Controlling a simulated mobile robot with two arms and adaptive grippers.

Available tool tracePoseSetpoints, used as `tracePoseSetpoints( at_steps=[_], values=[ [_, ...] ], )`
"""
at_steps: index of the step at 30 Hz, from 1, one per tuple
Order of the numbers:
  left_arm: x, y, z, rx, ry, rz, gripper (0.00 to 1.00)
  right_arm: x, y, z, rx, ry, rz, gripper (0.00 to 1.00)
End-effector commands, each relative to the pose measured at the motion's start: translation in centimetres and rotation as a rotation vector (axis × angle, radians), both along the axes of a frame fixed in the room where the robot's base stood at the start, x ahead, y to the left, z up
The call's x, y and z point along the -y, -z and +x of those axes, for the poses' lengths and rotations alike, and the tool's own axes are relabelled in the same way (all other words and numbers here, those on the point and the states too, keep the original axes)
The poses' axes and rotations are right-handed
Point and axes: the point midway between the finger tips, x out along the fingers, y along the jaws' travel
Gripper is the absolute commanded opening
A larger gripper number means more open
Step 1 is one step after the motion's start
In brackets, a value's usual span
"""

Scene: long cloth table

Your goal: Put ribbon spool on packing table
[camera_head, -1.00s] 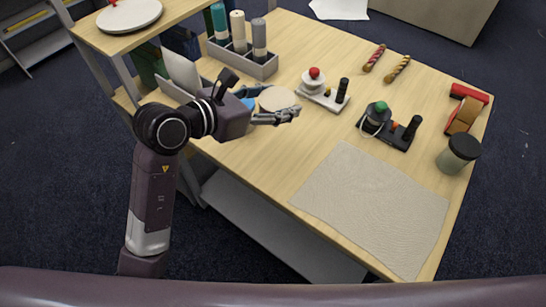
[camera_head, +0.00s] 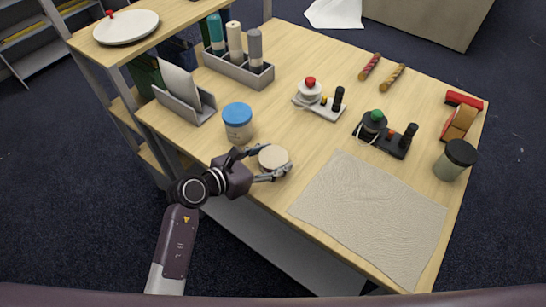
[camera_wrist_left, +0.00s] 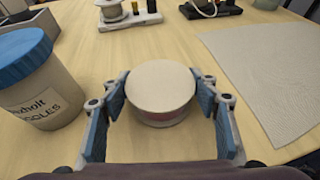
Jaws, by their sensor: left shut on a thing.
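The ribbon spool (camera_head: 273,157) is a round piece with a pale beige top; the left wrist view shows the spool (camera_wrist_left: 161,88) with a red band low on its side. My left gripper (camera_head: 276,172) is shut on it, with one blue-padded finger on each side in the left wrist view (camera_wrist_left: 160,108). The spool is at the near left edge of the wooden packing table (camera_head: 325,140). I cannot tell whether its underside touches the table. My right gripper is not in view.
A blue-lidded jar (camera_head: 238,122) stands just left of the spool. A beige cloth (camera_head: 370,215) lies to the right. A grey bottle rack (camera_head: 240,71), a letter holder (camera_head: 186,104) and two small devices (camera_head: 318,104) (camera_head: 385,136) stand further back. Bare wood lies between.

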Motion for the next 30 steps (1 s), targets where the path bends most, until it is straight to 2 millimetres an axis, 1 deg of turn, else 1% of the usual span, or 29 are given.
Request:
tracePoseSetpoints(
  at_steps=[7,11,12,15,16,23,26,30],
  values=[
    [0.0,0.0,0.0,0.002,-0.001,-0.001,0.31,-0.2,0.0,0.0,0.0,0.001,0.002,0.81],
    [0.0,0.4,0.0,0.001,0.0,0.0,0.31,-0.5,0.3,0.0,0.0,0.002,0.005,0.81],
    [0.0,0.3,0.0,0.001,0.0,0.0,0.6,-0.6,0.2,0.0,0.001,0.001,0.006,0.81],
    [0.0,0.3,0.0,0.001,0.0,-0.001,0.71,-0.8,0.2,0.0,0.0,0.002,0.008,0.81],
    [0.0,0.3,0.0,0.001,0.0,-0.001,0.73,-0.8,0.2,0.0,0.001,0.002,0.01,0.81],
    [0.0,0.3,0.0,0.001,0.0,-0.001,0.73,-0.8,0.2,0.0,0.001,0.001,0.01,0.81],
    [0.0,-0.2,0.0,0.001,0.0,-0.001,0.73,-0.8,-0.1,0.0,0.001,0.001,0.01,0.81],
    [-1.2,-0.4,-0.9,0.001,-0.001,0.004,0.73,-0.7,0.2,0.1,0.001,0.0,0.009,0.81]
  ],
)
